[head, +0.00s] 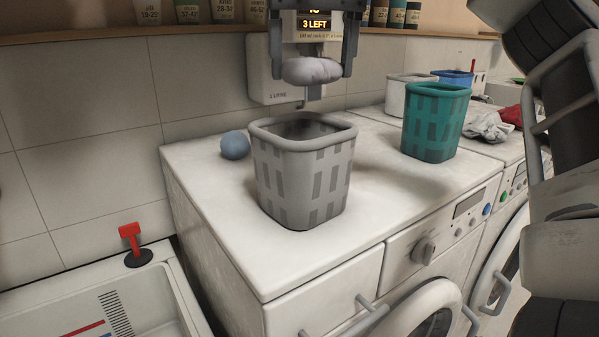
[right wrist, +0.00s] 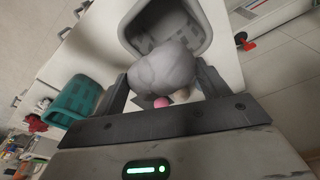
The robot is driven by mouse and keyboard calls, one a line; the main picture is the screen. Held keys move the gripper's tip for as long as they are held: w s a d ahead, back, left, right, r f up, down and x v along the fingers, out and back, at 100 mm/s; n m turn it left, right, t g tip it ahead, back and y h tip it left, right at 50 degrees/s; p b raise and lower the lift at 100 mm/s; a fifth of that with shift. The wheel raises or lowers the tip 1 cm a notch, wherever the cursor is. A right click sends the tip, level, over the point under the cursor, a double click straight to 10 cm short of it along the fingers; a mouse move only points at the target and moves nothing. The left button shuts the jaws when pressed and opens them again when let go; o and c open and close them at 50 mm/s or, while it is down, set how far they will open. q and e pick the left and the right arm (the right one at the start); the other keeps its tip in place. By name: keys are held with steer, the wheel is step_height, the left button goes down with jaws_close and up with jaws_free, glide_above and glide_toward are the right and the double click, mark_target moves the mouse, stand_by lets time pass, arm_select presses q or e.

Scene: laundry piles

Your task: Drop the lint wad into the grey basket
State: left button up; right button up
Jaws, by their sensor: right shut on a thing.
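The lint wad (head: 311,70) is a pale grey lump held between the two fingers of my right gripper (head: 312,68), high above the grey basket (head: 303,178). The grey basket stands upright on the white machine top, and its mouth faces up, dark inside. In the right wrist view the lint wad (right wrist: 164,72) sits between the fingers of my right gripper (right wrist: 165,85), with the grey basket (right wrist: 215,22) beyond it, its opening partly hidden by the wad. My left gripper is not in view.
A blue ball (head: 235,145) lies left of the grey basket. A teal basket (head: 435,122) stands to the right, with a white basket (head: 397,95) and a blue one (head: 453,78) behind. A wall dispenser (head: 270,88) is behind my gripper. A sink (head: 110,300) is at lower left.

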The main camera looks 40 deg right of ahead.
steer(key=shift+f, duration=0.55)
steer(key=o, duration=1)
steer(key=r, duration=0.4)
steer(key=s+r, duration=0.1)
steer(key=r, duration=0.3)
steer(key=a+r, duration=0.1)
steer(key=r, duration=0.3)
steer(key=shift+s, duration=0.3)
